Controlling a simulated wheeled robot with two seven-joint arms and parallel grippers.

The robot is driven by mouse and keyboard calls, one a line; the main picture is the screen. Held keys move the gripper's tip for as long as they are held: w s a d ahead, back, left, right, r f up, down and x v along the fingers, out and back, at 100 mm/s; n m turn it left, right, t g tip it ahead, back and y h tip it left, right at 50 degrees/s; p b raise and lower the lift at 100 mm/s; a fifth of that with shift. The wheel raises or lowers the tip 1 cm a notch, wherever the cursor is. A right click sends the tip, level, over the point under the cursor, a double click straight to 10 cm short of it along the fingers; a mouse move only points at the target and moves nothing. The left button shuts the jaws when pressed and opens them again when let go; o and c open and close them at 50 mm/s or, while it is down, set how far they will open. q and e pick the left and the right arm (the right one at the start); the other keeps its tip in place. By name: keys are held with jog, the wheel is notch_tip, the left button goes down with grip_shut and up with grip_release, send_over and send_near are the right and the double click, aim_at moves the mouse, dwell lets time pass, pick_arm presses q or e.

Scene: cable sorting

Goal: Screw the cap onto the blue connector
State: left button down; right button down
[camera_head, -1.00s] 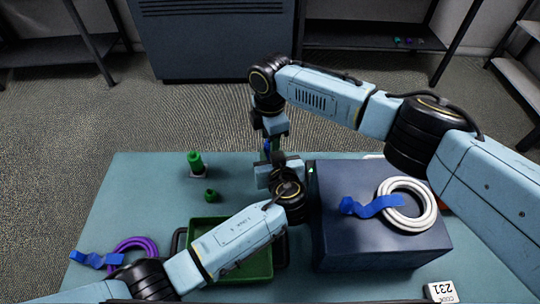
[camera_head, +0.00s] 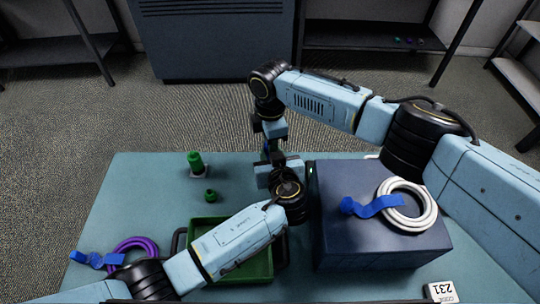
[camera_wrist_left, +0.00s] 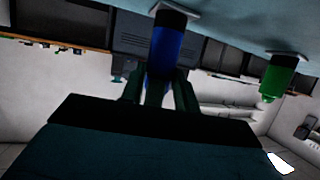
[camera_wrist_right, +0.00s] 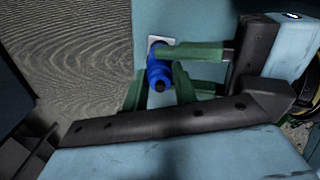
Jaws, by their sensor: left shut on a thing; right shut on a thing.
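The blue connector (camera_wrist_right: 157,55) stands on a white plate in the right wrist view, mostly hidden by the grippers in the head view. It shows dark and blue in the upside-down left wrist view (camera_wrist_left: 166,50). My left gripper (camera_wrist_left: 160,92) is shut on it; its green finger crosses beside it in the right wrist view. My right gripper (camera_wrist_right: 160,90) is shut on a blue piece (camera_wrist_right: 159,75) with a dark end, apparently the cap, in line with the connector. Whether cap and connector touch, and how far the cap is threaded, I cannot tell.
A green connector (camera_head: 195,161) stands on its plate at the left, with a green cap (camera_head: 210,196) near it. A green tray (camera_head: 262,264) lies in front, partly under my left arm. A dark blue box (camera_head: 340,240) bears a white cable (camera_head: 430,215). A purple cable (camera_head: 150,243) lies front left.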

jog(key=shift+m, duration=1.1)
jog(key=c, duration=1.1)
grip_release()
jog(key=shift+r, duration=2.25)
